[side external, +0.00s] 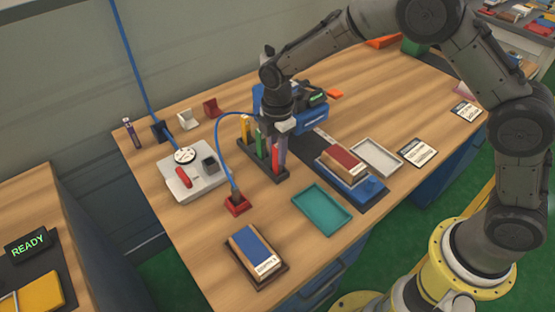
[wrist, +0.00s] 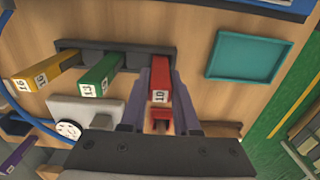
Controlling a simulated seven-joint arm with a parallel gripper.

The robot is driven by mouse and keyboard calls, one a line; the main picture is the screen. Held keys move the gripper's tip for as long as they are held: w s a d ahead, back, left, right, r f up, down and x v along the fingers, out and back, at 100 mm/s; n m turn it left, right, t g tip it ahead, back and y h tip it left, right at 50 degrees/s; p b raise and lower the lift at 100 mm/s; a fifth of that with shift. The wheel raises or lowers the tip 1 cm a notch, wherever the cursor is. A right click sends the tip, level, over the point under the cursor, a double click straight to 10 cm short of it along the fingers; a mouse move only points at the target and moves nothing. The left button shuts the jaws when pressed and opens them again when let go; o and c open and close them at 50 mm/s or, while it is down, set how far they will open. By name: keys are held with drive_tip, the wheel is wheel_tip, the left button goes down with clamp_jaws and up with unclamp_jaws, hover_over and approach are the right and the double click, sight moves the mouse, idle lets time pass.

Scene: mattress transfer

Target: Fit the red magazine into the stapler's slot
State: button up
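The red magazine (side external: 275,157), labelled 10 in the wrist view (wrist: 159,82), stands at the end of a dark rack (side external: 247,153) beside a green and a yellow magazine. My gripper (wrist: 160,88) is at the rack, its two purple fingers on either side of the red magazine. The fingers look very close to its sides; whether they press on it is unclear. In the side view, my gripper (side external: 279,155) points down there. A blue machine with a small green display (side external: 312,118), possibly the stapler, stands behind my gripper and is partly hidden. Its slot is not visible.
The green (side external: 259,142) and yellow (side external: 245,128) magazines stand close by. A blue cable runs to a red block (side external: 237,204) near the rack. A teal tray (side external: 346,226), a blue-based fixture with a booklet stack (side external: 370,190) and a grey tray (side external: 398,168) lie to the right.

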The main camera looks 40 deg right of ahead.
clamp_jaws()
